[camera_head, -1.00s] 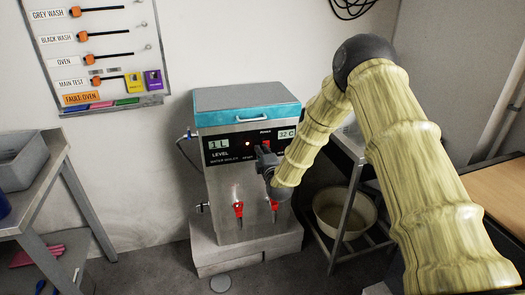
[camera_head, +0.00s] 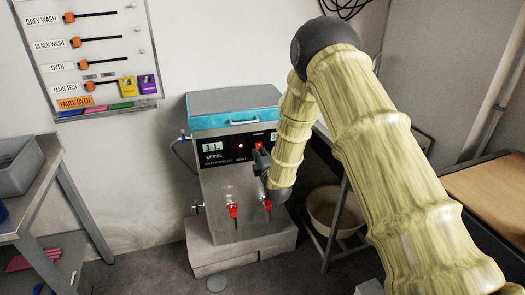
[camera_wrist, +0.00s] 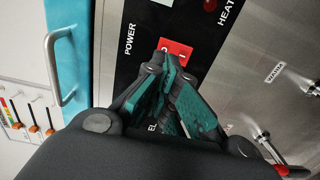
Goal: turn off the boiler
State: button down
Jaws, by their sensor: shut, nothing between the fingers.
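The boiler (camera_head: 222,190) is a steel box with a teal band and a grey lid, standing against the wall. Its black panel (camera_head: 215,152) shows a "1L" level display and a lit red-orange lamp (camera_head: 240,146). The red power switch (camera_wrist: 177,50) shows in the wrist view beside the word POWER, and as a small red patch (camera_head: 259,147) in the head view. My gripper (camera_wrist: 165,70) is shut and empty, its fingertips right at the switch and overlapping its lower edge. I cannot tell whether they touch it. The temperature display is mostly hidden behind my arm.
Two red-handled taps (camera_head: 233,210) stick out low on the boiler's front. A grey plinth (camera_head: 240,250) is under it. A metal table (camera_head: 40,190) stands at left, and a rack with a basin (camera_head: 325,208) at right.

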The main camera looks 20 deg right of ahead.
jog(key=s+b, duration=0.1)
jog(key=s, duration=0.9)
jog(key=shift+s+a+r, duration=0.15)
jog(key=shift+a+r, duration=0.1)
jog(key=shift+r, duration=0.2)
jog(key=shift+f, duration=0.1)
